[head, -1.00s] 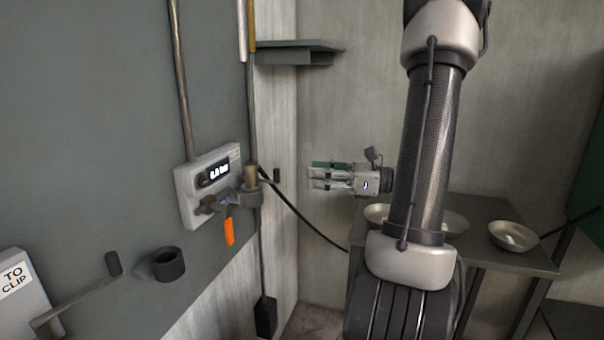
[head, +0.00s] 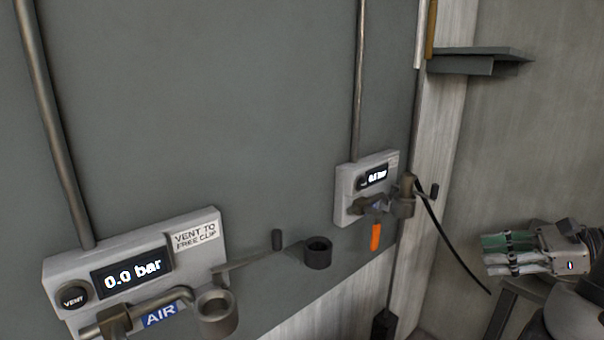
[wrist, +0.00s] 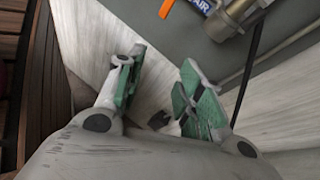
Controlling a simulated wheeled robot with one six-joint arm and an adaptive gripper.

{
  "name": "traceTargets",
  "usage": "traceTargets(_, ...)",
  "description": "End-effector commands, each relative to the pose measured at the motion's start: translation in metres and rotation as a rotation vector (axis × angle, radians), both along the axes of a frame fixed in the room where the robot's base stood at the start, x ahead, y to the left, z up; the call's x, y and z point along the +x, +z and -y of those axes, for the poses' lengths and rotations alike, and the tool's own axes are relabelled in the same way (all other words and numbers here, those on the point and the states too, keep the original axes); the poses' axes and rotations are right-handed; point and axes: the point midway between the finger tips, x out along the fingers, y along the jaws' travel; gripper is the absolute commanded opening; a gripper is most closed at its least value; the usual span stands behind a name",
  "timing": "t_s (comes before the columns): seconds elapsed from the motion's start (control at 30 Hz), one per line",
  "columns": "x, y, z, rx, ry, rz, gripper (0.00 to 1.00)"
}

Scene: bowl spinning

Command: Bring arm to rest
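My gripper (head: 497,256) is at the right edge of the head view, held level with its green-padded fingers pointing left, in front of the bare wall. In the wrist view my gripper (wrist: 160,75) has its two fingers apart with nothing held between them. The rest of my arm is mostly cut off at the right of the head view.
A near air panel (head: 140,270) reads 0.0 bar. A farther panel (head: 346,200) has an orange handle (head: 376,237) and a hanging black hose (head: 450,245). A holder ring (head: 318,253) juts from the wall. A shelf (head: 480,58) sits above my gripper.

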Motion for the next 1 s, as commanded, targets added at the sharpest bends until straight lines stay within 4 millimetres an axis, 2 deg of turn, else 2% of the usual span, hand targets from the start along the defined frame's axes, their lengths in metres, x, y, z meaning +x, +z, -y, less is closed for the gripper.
traceTargets(0.1, -0.041, -0.012, -0.009, -0.266, 0.25, 0.003, 0.37)
traceTargets(0.2, -0.069, -0.015, -0.006, -0.492, 0.478, 0.034, 0.37)
traceTargets(0.33, -0.09, -0.004, 0.008, -0.81, 0.799, 0.121, 0.37)
traceTargets(0.47, -0.089, 0.025, 0.021, -1.14, 1.111, 0.267, 0.37)
traceTargets(0.6, -0.079, 0.064, 0.013, -1.409, 1.323, 0.451, 0.37)
traceTargets(0.8, -0.073, 0.097, -0.025, -1.55, 1.406, 0.696, 0.37)
traceTargets(1.0, -0.07, 0.101, -0.036, -1.552, 1.434, 0.753, 0.37)
